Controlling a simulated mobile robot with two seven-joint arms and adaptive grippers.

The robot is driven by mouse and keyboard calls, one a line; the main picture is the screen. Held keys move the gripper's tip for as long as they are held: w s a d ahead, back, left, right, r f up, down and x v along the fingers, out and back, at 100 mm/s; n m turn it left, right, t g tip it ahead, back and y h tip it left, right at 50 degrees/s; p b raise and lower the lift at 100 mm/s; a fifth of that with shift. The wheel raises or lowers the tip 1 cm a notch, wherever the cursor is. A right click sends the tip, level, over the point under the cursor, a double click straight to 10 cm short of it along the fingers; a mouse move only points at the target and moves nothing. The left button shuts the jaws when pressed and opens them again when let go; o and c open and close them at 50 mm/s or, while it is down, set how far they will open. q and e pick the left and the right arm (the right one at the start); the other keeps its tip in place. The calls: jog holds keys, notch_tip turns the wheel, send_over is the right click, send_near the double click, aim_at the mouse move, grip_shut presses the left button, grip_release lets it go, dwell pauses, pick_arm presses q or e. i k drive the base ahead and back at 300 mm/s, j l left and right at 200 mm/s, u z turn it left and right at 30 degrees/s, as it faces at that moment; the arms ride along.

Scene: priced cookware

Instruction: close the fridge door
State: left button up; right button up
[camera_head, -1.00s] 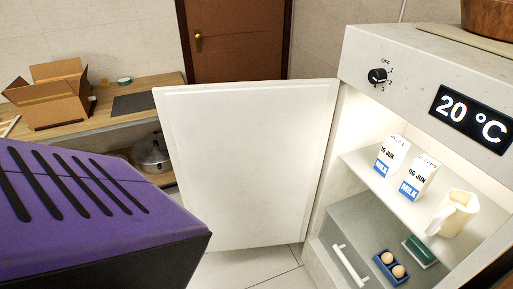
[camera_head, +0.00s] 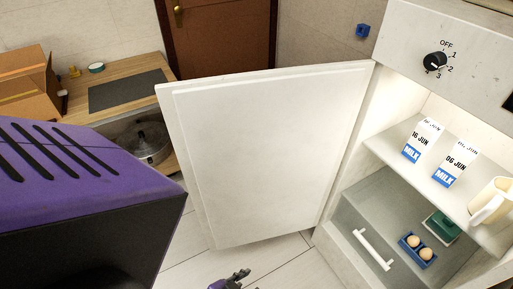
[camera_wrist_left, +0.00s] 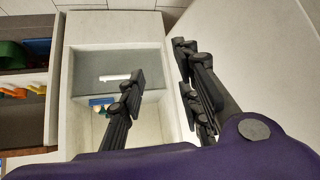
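The white fridge door (camera_head: 265,150) stands wide open to the left of the fridge (camera_head: 405,40) in the head view. In the left wrist view the fridge's drawer (camera_wrist_left: 115,60) is in the middle and the white door (camera_wrist_left: 250,45) is on the right. My left gripper (camera_wrist_left: 160,85) is open there, with its black fingers apart and nothing between them. A small purple and black gripper part (camera_head: 234,279), apparently my left gripper, shows at the bottom edge of the head view, below the door. I cannot see it touching the door. My right gripper is not in view.
Milk cartons (camera_head: 455,160) and a jug (camera_head: 492,203) stand on the fridge shelf. An egg tray (camera_head: 418,250) is lower inside. A wooden counter (camera_head: 140,65) with a cardboard box (camera_head: 28,85) is at the left. Bare floor (camera_head: 185,265) lies below the door.

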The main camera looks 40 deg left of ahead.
aim_at(260, 154)
jog(key=j, duration=1.1)
jog(key=j+z, duration=0.1)
jog(key=j, duration=0.45)
jog(key=k+j, duration=0.1)
jog(key=j, duration=0.4)
jog(key=j+z, duration=0.4)
jog(key=k+j+z, duration=0.15)
jog(key=j+z, duration=0.3)
jog(key=i+j+z, duration=0.1)
jog(key=j+z, duration=0.75)
jog(key=j, duration=0.15)
jog(key=k+j, duration=0.25)
jog(key=j, duration=0.25)
jog(key=u, duration=0.05)
